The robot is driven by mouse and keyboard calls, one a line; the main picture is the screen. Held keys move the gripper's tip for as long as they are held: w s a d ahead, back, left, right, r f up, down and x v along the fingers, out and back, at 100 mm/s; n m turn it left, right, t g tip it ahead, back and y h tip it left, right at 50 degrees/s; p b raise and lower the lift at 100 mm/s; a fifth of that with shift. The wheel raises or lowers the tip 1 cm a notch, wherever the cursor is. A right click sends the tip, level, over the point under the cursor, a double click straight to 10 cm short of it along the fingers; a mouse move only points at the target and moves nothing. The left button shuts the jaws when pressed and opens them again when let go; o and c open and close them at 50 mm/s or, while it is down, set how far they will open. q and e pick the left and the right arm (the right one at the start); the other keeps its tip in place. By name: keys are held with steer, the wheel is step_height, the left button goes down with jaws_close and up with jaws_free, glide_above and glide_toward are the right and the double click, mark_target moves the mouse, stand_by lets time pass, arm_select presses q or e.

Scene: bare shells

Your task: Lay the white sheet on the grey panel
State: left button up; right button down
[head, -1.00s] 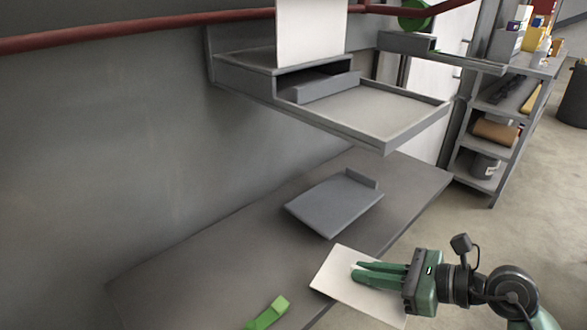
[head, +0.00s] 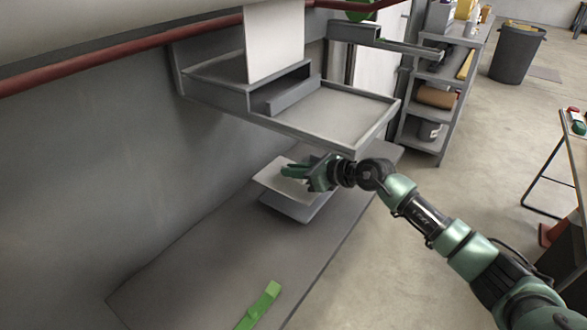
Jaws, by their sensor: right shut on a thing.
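The white sheet (head: 274,178) is held flat by my right gripper (head: 290,172), which is shut on its right part. The sheet is over the grey panel (head: 297,207) and hides most of it. The panel's front and right edges show below the sheet. I cannot tell whether the sheet touches the panel. Part of a green piece (head: 262,306), perhaps my left gripper, shows at the bottom of the table; which it is I cannot tell.
The dark grey table (head: 215,262) has free room at the front left. A grey shelf tray (head: 335,115) with a raised rim overhangs close above my right gripper, with an upright white board (head: 274,42) on it. A red pipe (head: 130,45) crosses the wall.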

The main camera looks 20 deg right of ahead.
steer(key=shift+f+b, duration=2.25)
steer(key=shift+f, duration=0.75)
steer(key=c, duration=1.5)
jaws_free()
steer(key=shift+o, duration=0.2)
